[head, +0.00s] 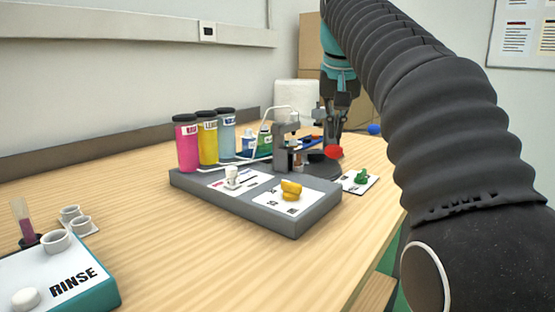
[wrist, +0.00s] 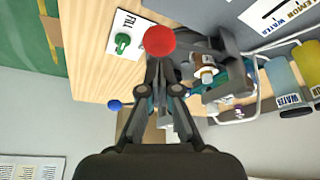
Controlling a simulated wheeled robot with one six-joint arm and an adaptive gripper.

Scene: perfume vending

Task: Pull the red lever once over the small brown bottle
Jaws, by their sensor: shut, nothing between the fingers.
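The red lever's round knob (head: 333,152) is beside the grey dispenser stand (head: 287,147) on the bench. It also shows in the wrist view (wrist: 159,41), right at the tips of my gripper (wrist: 160,66). My gripper is shut and empty, and points down at the knob; in the head view it (head: 331,143) is just behind or above the knob. I cannot tell whether they touch. The small brown bottle (wrist: 203,60) appears in the wrist view inside the dispenser stand, right of the knob. In the head view I cannot make it out clearly.
Pink (head: 187,147), yellow and pale blue cylinders stand behind the grey base (head: 305,218), which carries white and yellow knobs. A card with a green knob (head: 361,177) lies to the right. A RINSE box (head: 65,285) is at front left.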

